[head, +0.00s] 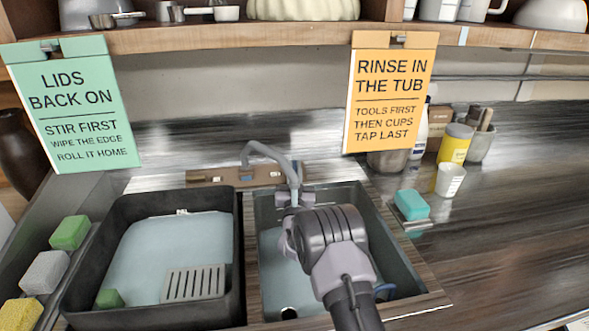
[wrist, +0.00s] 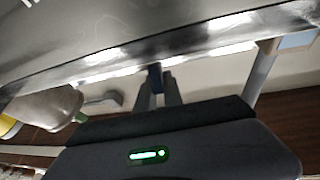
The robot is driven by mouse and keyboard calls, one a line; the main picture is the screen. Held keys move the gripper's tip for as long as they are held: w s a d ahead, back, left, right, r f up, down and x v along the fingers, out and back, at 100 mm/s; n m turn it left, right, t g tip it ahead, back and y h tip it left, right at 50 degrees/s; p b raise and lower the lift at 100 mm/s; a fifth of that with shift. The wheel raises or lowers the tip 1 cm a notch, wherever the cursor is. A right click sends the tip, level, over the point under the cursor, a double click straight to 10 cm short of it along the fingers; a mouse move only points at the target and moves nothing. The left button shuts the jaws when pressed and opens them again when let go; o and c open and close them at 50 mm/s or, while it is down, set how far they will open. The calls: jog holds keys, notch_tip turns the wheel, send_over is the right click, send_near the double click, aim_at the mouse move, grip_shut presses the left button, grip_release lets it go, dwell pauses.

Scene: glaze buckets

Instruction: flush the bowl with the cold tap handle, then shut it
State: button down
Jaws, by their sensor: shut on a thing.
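The grey tap (head: 268,150) arches over the right basin (head: 395,235) of the sink. My gripper's fingers (wrist: 158,88) are shut on a small dark blue piece, the cold tap handle (wrist: 155,74), in the wrist view. In the head view my own wrist hides the fingertips and the handle. The tap's grey spout also shows at the right of the wrist view (wrist: 263,70). A blue curved edge (head: 385,291) shows in the right basin beside my arm; I cannot tell if it is the bowl.
A black tub (head: 85,250) with pale liquid, a slotted grey plate (head: 194,283) and a green block fills the left side. Sponges (head: 44,272) lie left of it. A teal soap (head: 411,204) sits right of the basin.

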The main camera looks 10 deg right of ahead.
jog(key=shift+m+g+h, duration=0.4)
jog(key=shift+m+h, duration=0.8)
jog(key=shift+h, duration=0.3)
jog(key=c, duration=1.5)
grip_release()
jog(key=shift+o, duration=0.2)
jog(key=p+v, duration=0.2)
jog(key=v, duration=0.6)
jog(key=b+x, duration=0.2)
jog(key=x, duration=0.9)
jog(key=shift+w+d+f, duration=0.1)
jog(key=shift+w, duration=0.1)
jog(key=shift+w+r, duration=0.2)
jog(key=shift+r, duration=0.05)
